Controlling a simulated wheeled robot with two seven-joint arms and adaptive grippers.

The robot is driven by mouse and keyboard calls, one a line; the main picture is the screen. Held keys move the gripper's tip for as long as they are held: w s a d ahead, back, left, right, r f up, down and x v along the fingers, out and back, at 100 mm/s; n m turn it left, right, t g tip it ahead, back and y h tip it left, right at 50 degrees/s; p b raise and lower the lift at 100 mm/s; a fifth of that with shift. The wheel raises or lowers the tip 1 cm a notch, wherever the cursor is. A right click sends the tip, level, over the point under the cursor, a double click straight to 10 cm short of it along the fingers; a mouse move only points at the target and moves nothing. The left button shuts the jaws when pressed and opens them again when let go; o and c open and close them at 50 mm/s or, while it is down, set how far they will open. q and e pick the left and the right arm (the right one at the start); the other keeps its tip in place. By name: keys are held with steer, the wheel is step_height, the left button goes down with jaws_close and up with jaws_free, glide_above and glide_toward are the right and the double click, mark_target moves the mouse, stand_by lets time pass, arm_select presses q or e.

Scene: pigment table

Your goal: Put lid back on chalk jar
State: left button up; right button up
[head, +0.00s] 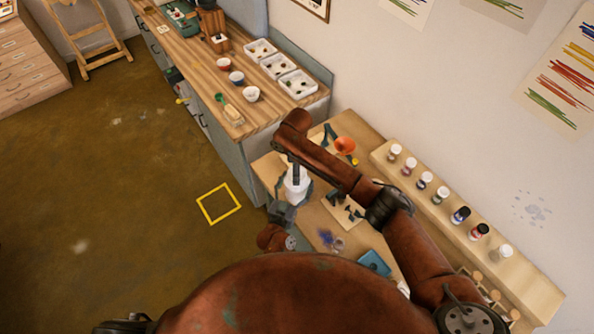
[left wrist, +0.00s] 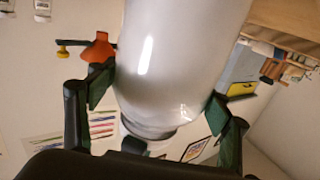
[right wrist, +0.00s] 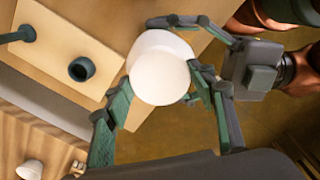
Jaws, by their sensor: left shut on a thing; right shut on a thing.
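The white chalk jar (head: 297,188) is upright above the near table's left edge in the head view. My left gripper (head: 290,206) is shut around its side. In the left wrist view the glossy jar body (left wrist: 180,60) fills the space between the left fingers (left wrist: 160,105). My right gripper (head: 296,170) comes down over the jar from above. In the right wrist view the round white lid (right wrist: 160,80) is between the right fingers (right wrist: 160,105). The lid overlaps the white jar (right wrist: 152,43) behind it, off-centre in this view. I cannot tell whether they touch.
An orange funnel (head: 345,145) stands on the near table, with a blue item (head: 374,263) farther down. Several small capped jars (head: 441,194) line the raised shelf. The wooden counter (head: 200,70) holds bowls and trays. The floor at left is mostly clear.

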steer(key=m, duration=0.4)
steer(key=shift+a+m, duration=0.1)
steer(key=shift+m, duration=0.2)
steer(key=m, duration=0.3)
steer(key=shift+m, duration=0.3)
steer(key=o, duration=1.4)
step_height(320, 180, up, 12)
